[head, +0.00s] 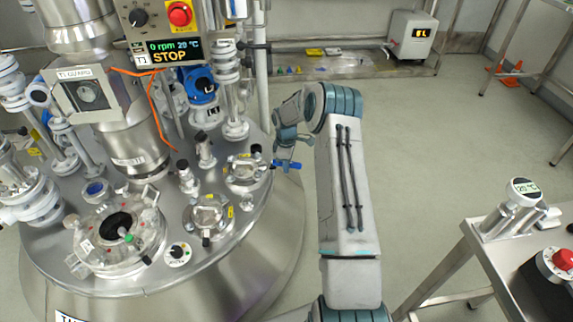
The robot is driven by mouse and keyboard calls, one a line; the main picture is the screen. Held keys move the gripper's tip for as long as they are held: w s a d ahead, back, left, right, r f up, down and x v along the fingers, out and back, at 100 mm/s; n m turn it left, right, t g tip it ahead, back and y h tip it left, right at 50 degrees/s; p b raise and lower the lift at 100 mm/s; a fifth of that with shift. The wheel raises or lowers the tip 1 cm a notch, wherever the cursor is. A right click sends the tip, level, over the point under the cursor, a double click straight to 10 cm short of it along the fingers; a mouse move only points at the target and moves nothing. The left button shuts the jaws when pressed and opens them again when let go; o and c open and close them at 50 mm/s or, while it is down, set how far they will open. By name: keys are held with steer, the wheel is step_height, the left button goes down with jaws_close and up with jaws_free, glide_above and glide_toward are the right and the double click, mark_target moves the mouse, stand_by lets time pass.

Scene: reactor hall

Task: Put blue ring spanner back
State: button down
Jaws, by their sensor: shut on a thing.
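My gripper (282,159) is near the right rim of the reactor lid, just right of a round flanged port (245,169). It is shut on the blue ring spanner (289,164), whose blue part sticks out to the right of the fingers. The spanner's other end reaches left toward the port. I cannot tell whether it touches the port. Part of the spanner is hidden by the fingers.
The reactor lid (268,195) carries several ports, valves and an open hatch (117,226). A display box reading STOP (166,50) stands above it. A low bench (370,66) with small coloured items is at the back. A side table (470,245) stands right. Open floor (440,130) lies between.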

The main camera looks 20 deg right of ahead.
step_height(320, 180, up, 5)
steer(key=shift+f+p, duration=0.15)
steer(key=shift+p, duration=0.8)
steer(key=shift+f, duration=0.1)
